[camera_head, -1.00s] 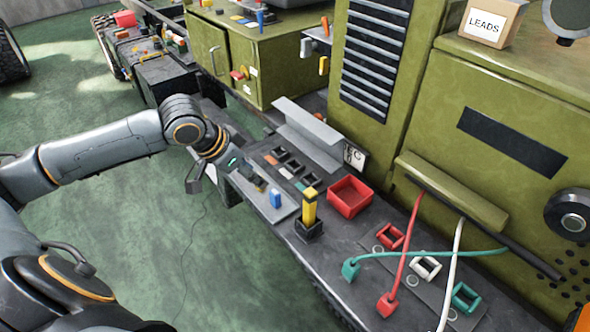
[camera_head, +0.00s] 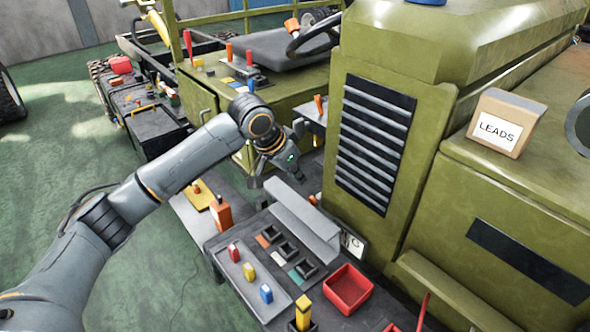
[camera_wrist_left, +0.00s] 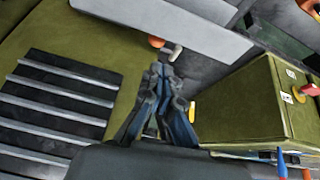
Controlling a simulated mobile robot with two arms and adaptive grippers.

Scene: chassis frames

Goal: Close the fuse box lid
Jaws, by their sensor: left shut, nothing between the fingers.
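The fuse box lid (camera_head: 302,222) is a long grey panel standing open, tilted up behind the row of dark fuse sockets (camera_head: 285,249) on the deck. The sockets are uncovered. My left gripper (camera_head: 298,174) is shut and empty, beyond the lid's far end, between it and the green cab. In the left wrist view, the shut fingers (camera_wrist_left: 160,72) point toward the grey lid plate (camera_wrist_left: 175,22), with a visible gap between. Whether the gripper is above or level with the lid is hard to tell. My right gripper is not in view.
A grey tray (camera_head: 283,302) holds red, yellow and blue fuses in front of the sockets. A red bin (camera_head: 348,288) sits to the right. The louvred green panel (camera_head: 376,145) rises close behind the lid. A LEADS box (camera_head: 505,122) stands on the hood.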

